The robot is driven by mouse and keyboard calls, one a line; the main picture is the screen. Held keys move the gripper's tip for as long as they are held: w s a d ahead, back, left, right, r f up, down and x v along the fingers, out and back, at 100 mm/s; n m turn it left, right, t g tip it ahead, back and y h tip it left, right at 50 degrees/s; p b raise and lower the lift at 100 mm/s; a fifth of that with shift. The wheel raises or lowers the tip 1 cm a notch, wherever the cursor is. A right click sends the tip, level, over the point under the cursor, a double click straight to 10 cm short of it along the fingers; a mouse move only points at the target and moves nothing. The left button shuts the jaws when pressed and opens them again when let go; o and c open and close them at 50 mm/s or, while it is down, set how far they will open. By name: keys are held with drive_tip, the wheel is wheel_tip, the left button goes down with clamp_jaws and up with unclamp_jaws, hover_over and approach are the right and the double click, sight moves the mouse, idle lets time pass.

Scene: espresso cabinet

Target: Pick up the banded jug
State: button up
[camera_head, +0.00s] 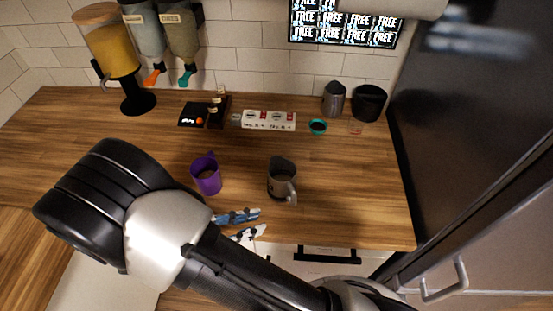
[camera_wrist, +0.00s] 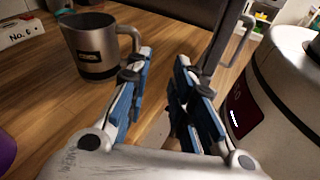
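A grey metal jug (camera_head: 282,180) with a handle stands upright on the wooden counter, right of centre. In the wrist view the same jug (camera_wrist: 92,50) is at upper left, its handle toward my fingers, with a dark patch on its side; I cannot tell if this is a band. Another grey jug (camera_head: 334,101) stands at the back right. My gripper (camera_wrist: 165,60) is open and empty, its blue-padded fingers spread apart. In the head view my gripper (camera_head: 240,224) is at the counter's front, left of and nearer than the front jug, not touching it.
A purple cup (camera_head: 207,176) stands left of the front jug. A black container (camera_head: 369,102), a small teal bowl (camera_head: 318,127), a white labelled block (camera_head: 269,120) and dispensers (camera_head: 108,45) line the back. A dark tall cabinet (camera_head: 470,120) bounds the right. Counter right of the jug is clear.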

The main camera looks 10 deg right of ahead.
wheel_tip(320, 180, down, 4)
drive_tip(key=a+f+n+t+h, duration=0.1)
drive_tip(key=a+n+t, duration=0.2)
drive_tip(key=n+t, duration=0.1)
drive_tip(key=b, duration=0.2)
approach(292, 203)
drive_tip(key=x, duration=0.5)
drive_tip(key=shift+d, duration=0.2)
drive_tip(key=b+x, duration=0.1)
drive_tip(key=x, duration=0.4)
drive_tip(key=shift+w+d, duration=0.2)
drive_tip(key=shift+w, duration=0.1)
drive_tip(key=shift+c, duration=0.4)
clamp_jaws()
